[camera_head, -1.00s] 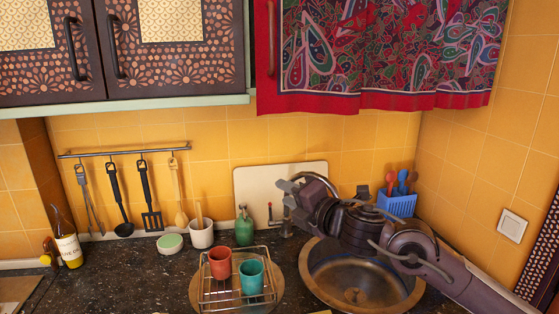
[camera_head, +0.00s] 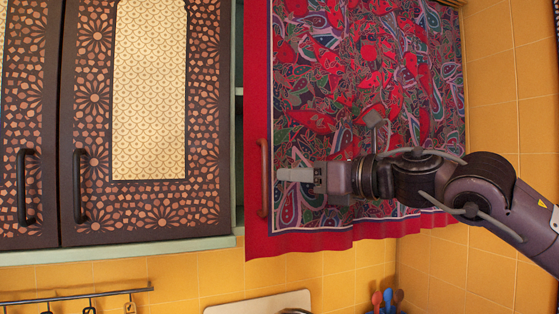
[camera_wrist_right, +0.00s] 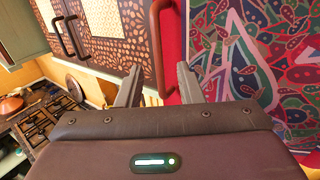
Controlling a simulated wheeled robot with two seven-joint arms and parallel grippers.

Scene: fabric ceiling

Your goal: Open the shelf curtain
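The shelf curtain (camera_head: 380,90) is red-edged with a paisley pattern and hangs closed across the shelf in the head view; it also shows in the right wrist view (camera_wrist_right: 260,50). A brown vertical handle (camera_head: 264,165) is at its left edge. My right gripper (camera_head: 283,174) is in front of the curtain, just right of the handle, pointing left. In the right wrist view its two fingers are apart and the handle (camera_wrist_right: 157,45) appears between their directions, ahead of the tips. I see no contact. My left gripper is out of view.
A dark patterned cabinet (camera_head: 210,130) with black handles stands left of the curtain. A yellow tiled wall (camera_head: 495,100) is at the right. A utensil rail (camera_head: 75,296) hangs below the cabinet. The stove (camera_wrist_right: 40,125) shows in the wrist view.

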